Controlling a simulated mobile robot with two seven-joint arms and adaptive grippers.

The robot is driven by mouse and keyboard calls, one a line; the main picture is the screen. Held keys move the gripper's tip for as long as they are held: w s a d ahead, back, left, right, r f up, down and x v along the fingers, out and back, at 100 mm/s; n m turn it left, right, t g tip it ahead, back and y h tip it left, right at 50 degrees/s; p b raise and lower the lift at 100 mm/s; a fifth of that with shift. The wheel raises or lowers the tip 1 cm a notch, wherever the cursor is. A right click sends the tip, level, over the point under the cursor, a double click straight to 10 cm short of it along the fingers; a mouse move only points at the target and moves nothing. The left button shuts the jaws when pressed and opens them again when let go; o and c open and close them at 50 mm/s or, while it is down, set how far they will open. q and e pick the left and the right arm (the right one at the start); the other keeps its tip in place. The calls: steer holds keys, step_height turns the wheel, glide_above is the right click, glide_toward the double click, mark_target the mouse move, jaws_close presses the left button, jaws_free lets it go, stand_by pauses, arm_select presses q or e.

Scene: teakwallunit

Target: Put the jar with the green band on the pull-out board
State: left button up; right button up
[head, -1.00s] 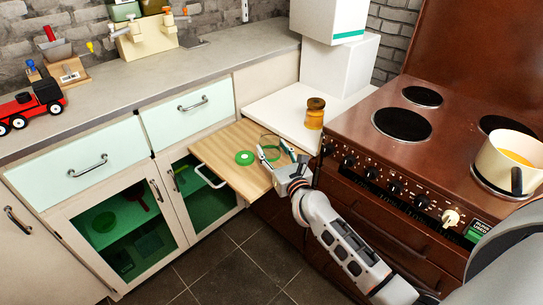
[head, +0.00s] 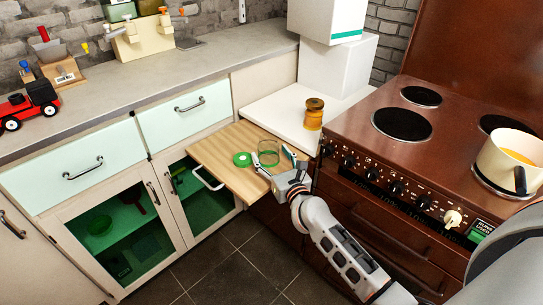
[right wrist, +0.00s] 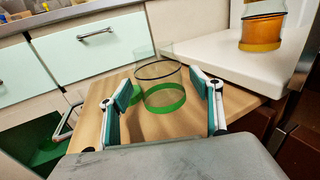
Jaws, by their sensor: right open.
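The clear glass jar with the green band (head: 268,153) stands upright on the wooden pull-out board (head: 221,160), near its right side. In the right wrist view the jar (right wrist: 161,76) shows the green band low on its wall and a dark ring higher up. My right gripper (head: 272,162) is open at the near side of the jar. In the right wrist view its two fingers (right wrist: 163,90) are spread to either side of the jar, with gaps visible between them and the glass. My left gripper is not in view.
A green round piece (head: 242,159) lies on the board left of the jar. An amber jar (head: 314,114) stands on the white counter (head: 283,113) behind. The stove (head: 400,150) with a cream pot (head: 505,160) is at right. Glass-door cabinets (head: 125,225) are at left.

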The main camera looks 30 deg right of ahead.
steer(key=shift+s+r, duration=0.1)
steer(key=shift+r, duration=0.15)
steer(key=s, duration=1.1)
steer(key=s+a+f+n+g+y, duration=0.1)
steer(key=s+a+f+n+y, duration=0.2)
steer(key=n, duration=0.5)
steer(key=s+a+f+n+g, duration=0.1)
steer(key=s+a+f+n, duration=0.1)
steer(key=s+a+n, duration=0.45)
steer(key=s+f+n+y, duration=0.2)
steer(key=s+f+n, duration=0.1)
steer(key=n, duration=0.6)
steer(key=s+f+n+g+h, duration=0.2)
steer(key=s+f+n+g, duration=0.3)
steer(key=s+f+n, duration=0.7)
steer(key=s+n, duration=0.1)
steer(key=n, duration=0.4)
steer(key=shift+s+d+n, duration=0.25)
steer(key=shift+d+n, duration=0.05)
steer(key=shift+n, duration=0.05)
